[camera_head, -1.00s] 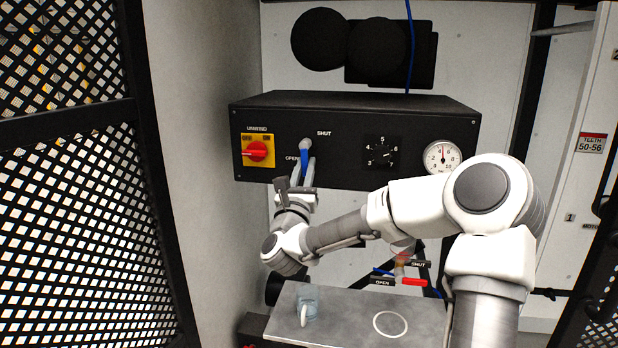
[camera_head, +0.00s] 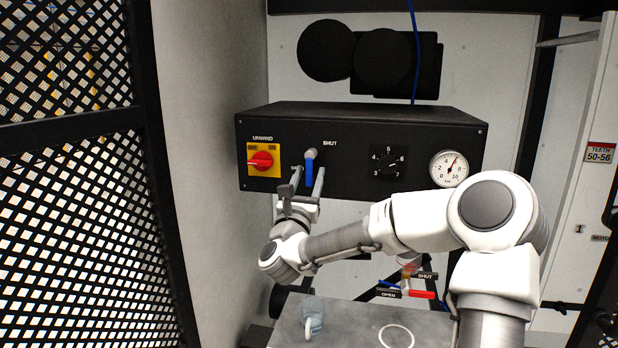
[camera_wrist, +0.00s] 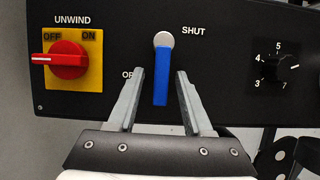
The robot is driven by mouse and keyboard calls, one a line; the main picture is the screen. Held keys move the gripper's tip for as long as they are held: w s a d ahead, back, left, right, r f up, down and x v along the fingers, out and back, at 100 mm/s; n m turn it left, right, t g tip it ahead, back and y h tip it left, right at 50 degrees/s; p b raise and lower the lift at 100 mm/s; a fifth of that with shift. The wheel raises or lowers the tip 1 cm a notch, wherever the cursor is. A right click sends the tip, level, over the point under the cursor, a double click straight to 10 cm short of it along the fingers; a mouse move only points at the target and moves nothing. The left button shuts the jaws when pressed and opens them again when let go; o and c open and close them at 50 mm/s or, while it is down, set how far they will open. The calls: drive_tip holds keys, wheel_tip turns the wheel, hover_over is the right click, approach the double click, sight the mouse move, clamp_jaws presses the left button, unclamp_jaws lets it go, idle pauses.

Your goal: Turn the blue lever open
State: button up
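The blue lever (camera_head: 309,172) is on the front of the black control box and hangs straight down from a grey pivot. In the wrist view the lever (camera_wrist: 161,78) shows almost whole, with SHUT printed at its upper right. The OPEN label (camera_wrist: 127,74) to its left is partly hidden by a finger. My gripper (camera_head: 307,178) is just below and in front of the lever. Its two fingers stand apart, one on each side of the lever. In the wrist view my gripper (camera_wrist: 160,88) shows gaps between the blue handle and both fingers.
A red UNWIND switch (camera_head: 262,161) on a yellow plate is left of the lever. A black dial (camera_head: 388,161) and a round gauge (camera_head: 449,168) are to its right. A grey shelf (camera_head: 350,325) is below, with a padlock (camera_head: 312,316). A mesh screen (camera_head: 85,220) is at left.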

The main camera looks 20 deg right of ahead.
drive_tip(key=shift+s, duration=0.1)
drive_tip(key=b+v, duration=0.1)
drive_tip(key=v, duration=1.6)
drive_tip(key=shift+a+b, duration=0.2)
drive_tip(key=shift+b, duration=0.1)
